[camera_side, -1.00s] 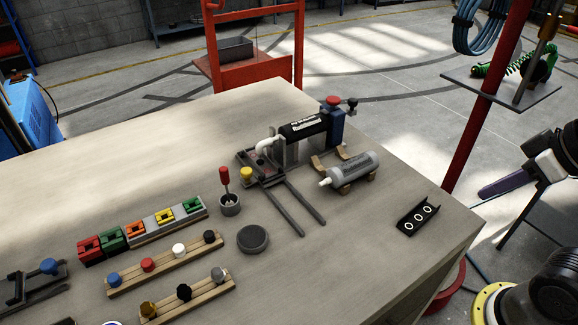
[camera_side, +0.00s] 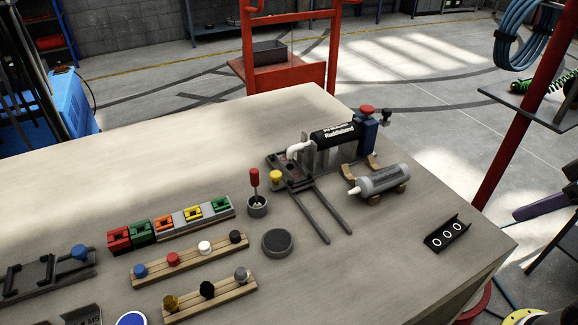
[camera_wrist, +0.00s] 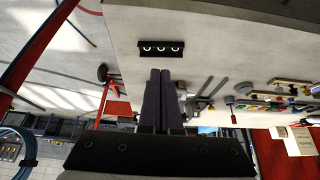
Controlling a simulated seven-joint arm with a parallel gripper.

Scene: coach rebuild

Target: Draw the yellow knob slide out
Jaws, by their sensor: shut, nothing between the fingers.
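The yellow knob (camera_side: 276,177) stands at the left end of a dark slide (camera_side: 297,184) on the table in the side view. Two dark rails (camera_side: 325,212) run from there toward the table's front. A black cartridge with a white elbow spout is mounted just behind the slide. My gripper (camera_wrist: 160,74) is shut and empty in the wrist view, its two dark fingers side by side. In the side view only a purple finger part (camera_side: 541,207) shows at the right edge, off the table and far from the knob.
A grey cartridge (camera_side: 382,181) lies right of the rails. A red-handled tool (camera_side: 255,183) in a cup and a round dark puck (camera_side: 277,243) stand left of them. A black three-hole bracket (camera_side: 447,234) is near the right edge. A red post (camera_side: 520,115) rises beyond the table.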

